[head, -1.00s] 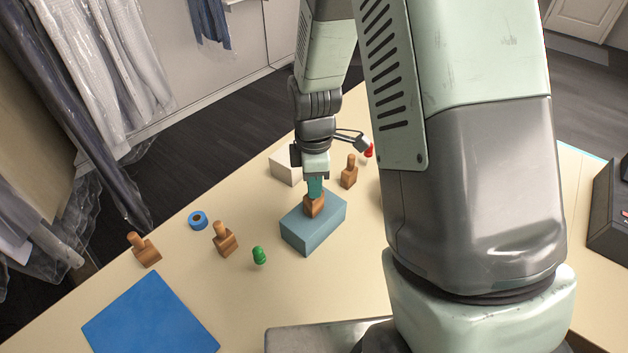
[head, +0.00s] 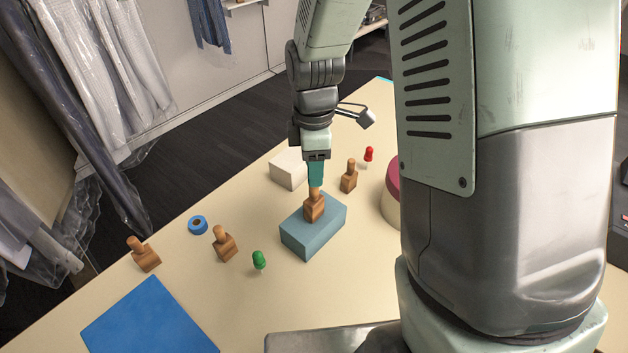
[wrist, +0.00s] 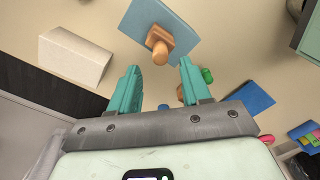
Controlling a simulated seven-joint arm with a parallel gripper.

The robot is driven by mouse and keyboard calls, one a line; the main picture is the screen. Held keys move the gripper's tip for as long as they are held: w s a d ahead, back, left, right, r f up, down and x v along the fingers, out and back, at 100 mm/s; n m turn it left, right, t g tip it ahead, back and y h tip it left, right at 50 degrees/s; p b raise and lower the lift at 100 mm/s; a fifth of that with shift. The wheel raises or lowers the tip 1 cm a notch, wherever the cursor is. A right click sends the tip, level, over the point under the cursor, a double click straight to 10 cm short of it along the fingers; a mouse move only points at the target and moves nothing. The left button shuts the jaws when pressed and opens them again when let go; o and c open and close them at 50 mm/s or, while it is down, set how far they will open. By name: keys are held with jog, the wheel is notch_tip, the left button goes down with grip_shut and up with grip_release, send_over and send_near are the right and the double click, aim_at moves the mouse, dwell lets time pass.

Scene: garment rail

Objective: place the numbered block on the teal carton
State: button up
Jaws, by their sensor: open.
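A wooden block with a peg handle (head: 313,209) stands upright on top of the teal carton (head: 318,240). No number is readable on it. In the wrist view the block (wrist: 158,44) sits on the carton (wrist: 133,26), near one edge of its visible part. My gripper (head: 316,184) is just above the block, its teal fingers close to the handle top. In the wrist view my gripper (wrist: 158,68) has its fingers wide apart, with nothing between them. Similar wooden blocks stand on the table: one behind the carton (head: 349,177), two to the left (head: 224,245) (head: 145,256).
A white box (head: 287,170) stands behind the carton. A green pin-like piece (head: 259,260), a blue tape roll (head: 198,225) and a blue mat (head: 150,320) lie left. A red piece (head: 369,154) and a maroon-topped round thing (head: 393,185) are to the right. Bagged clothes (head: 110,70) hang far left.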

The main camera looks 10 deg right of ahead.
jog(key=s+d+r+m+t, duration=0.1)
jog(key=s+d+r+m, duration=0.2)
jog(key=r, duration=0.6)
jog(key=s+r+m+t, duration=0.1)
jog(key=s+r+m, duration=0.3)
jog(key=r, duration=0.4)
jog(key=s+d+r+m+t, duration=0.1)
jog(key=s+r+m, duration=0.2)
jog(key=s+m, duration=0.2)
jog(key=s+d+r+m+t, duration=0.2)
jog(key=s+r+m, duration=0.1)
jog(key=s+m, duration=0.2)
jog(key=shift+s+d+r+m+t, duration=0.15)
jog(key=shift+s+m+t, duration=0.15)
jog(key=shift+s, duration=0.9)
